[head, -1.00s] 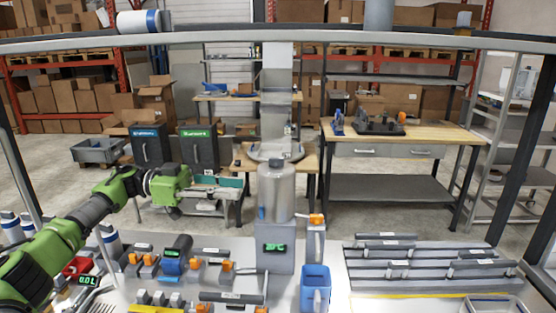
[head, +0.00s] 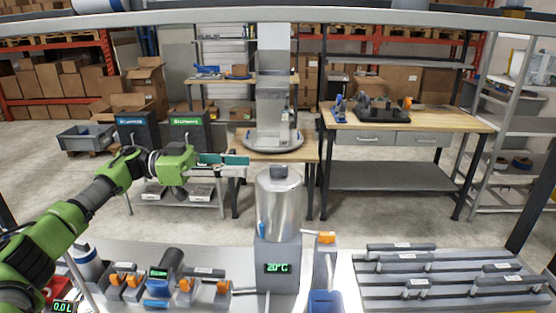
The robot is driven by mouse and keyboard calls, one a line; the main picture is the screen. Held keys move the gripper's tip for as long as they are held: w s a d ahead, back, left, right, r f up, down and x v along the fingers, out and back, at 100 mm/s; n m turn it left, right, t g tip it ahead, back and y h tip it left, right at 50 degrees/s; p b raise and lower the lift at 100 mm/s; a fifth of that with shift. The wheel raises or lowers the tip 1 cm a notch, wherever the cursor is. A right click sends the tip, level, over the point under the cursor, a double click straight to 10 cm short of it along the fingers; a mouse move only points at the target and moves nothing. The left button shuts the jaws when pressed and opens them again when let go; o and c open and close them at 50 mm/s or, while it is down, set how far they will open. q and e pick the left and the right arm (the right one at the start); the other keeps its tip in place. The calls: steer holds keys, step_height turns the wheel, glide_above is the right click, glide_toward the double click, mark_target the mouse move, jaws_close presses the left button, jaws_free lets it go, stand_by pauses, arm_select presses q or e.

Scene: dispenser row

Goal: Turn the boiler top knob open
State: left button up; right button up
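The boiler (head: 277,212) is an upright silver cylinder on a grey base, with a green display reading 20°C. Its top knob (head: 279,172) is a small dark grey piece on the lid, with nothing touching it. A blue lever (head: 261,230) shows on the boiler's left side. My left gripper (head: 240,166) reaches in from the left at about knob height, pointing right, and appears apart from the knob. Its narrow fingers are small against the cluttered background, so their opening is unclear. My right gripper is out of view.
Left of the boiler are several orange-handled valves (head: 184,287) and a dark cylinder (head: 165,266). An orange-topped post (head: 326,239) and a blue container (head: 325,301) stand to its right. A grey rack (head: 450,275) with several bars lies farther right.

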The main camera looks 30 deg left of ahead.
mark_target(279, 166)
arm_select(q)
steer(key=p+x, duration=0.2)
steer(key=x, duration=0.4)
steer(key=shift+w+r, duration=0.15)
steer(key=p+x, duration=0.1)
steer(key=x, duration=0.2)
steer(key=shift+w+p, duration=0.1)
steer(key=shift+p, duration=0.2)
steer(key=shift+w+d, duration=0.1)
steer(key=shift+d, duration=0.25)
steer(key=shift+f, duration=0.25)
steer(key=shift+c, duration=0.4)
steer(key=c, duration=0.7)
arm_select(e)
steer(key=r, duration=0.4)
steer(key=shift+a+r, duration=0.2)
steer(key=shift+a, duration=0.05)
